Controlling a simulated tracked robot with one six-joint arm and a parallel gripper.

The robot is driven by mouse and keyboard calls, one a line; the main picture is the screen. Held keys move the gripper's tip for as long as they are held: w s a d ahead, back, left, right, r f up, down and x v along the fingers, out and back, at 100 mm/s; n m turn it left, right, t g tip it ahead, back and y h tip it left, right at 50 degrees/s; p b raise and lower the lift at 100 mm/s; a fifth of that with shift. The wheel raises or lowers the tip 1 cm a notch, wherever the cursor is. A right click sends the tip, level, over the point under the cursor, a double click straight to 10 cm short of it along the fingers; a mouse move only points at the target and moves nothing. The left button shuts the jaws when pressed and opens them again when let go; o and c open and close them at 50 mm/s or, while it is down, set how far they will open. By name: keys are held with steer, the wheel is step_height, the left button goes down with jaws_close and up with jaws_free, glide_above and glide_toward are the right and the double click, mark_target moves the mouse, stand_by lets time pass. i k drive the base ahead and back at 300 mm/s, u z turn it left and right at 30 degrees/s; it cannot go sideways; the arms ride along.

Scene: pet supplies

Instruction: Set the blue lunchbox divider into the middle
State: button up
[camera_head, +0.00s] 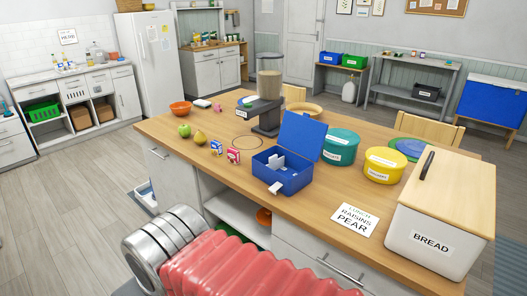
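The blue lunchbox (296,182) stands open on the wooden island counter, its lid (303,137) raised at the back. My gripper is not in view; only a red ribbed and metal part, seemingly of my arm, fills the bottom.
A teal tub (341,147), a yellow tub (384,166) and a bread box (438,225) stand right. A printed card (354,219) lies in front.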

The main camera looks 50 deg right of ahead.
mark_target(276, 164)
steer(key=z, duration=0.25)
steer(key=i, duration=0.7)
steer(key=z, duration=0.75)
steer(key=i, duration=0.6)
steer(key=z, duration=0.35)
